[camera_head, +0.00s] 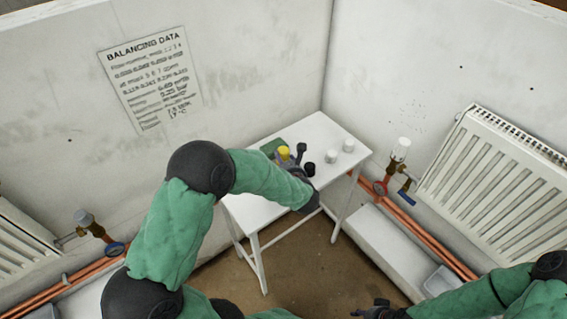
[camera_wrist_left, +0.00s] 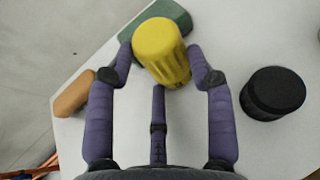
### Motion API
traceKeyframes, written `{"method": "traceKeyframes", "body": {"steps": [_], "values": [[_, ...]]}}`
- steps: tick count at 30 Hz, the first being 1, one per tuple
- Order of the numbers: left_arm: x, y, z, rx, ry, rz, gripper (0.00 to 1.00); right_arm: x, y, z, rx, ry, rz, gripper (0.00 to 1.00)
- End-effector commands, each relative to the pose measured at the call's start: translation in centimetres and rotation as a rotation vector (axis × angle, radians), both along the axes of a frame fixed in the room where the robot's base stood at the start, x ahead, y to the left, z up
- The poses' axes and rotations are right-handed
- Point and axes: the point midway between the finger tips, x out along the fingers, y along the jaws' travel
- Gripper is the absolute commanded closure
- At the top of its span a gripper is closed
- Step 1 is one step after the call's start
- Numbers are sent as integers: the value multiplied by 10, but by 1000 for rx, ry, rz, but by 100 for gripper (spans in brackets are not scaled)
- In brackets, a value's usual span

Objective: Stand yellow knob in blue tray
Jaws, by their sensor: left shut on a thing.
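The yellow knob (camera_head: 284,152) is at the white table, held between the fingertips of my left gripper (camera_head: 292,158). In the left wrist view, the ribbed yellow knob (camera_wrist_left: 162,52) sits between the purple fingers of my left gripper (camera_wrist_left: 164,68), which are shut on it. I cannot tell whether its base touches the table. My right gripper (camera_head: 372,312) is at the bottom edge, far from the table, and its jaws are unclear. A grey-blue tray (camera_head: 444,281) lies low under the right radiator; part of another (camera_head: 44,313) shows at bottom left. I cannot tell which is the blue tray.
On the white table (camera_head: 262,209) are a black knob (camera_head: 310,169), two white knobs (camera_head: 331,156) (camera_head: 348,145) and a green block (camera_head: 272,146). A tan object (camera_wrist_left: 72,96) lies near the left finger. Walls, radiators (camera_head: 500,180) and copper pipes (camera_head: 425,240) surround the table.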

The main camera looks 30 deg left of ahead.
Motion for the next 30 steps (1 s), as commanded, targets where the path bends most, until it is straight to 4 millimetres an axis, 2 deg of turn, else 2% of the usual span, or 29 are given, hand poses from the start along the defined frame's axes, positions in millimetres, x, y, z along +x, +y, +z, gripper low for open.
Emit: {"method": "traceKeyframes", "body": {"steps": [5,6,7,20,30], "values": [[0,0,-1,0,0,0,88,0,0,-2,0,-1,0,60],[0,0,-2,-1,1,0,41,0,0,-2,0,-1,0,60],[0,0,-1,-1,1,0,35,0,0,-1,0,0,0,60],[-1,-1,3,0,1,-1,35,0,0,2,0,0,0,60],[-39,-42,28,0,1,-6,35,0,0,23,0,-1,0,60]]}}
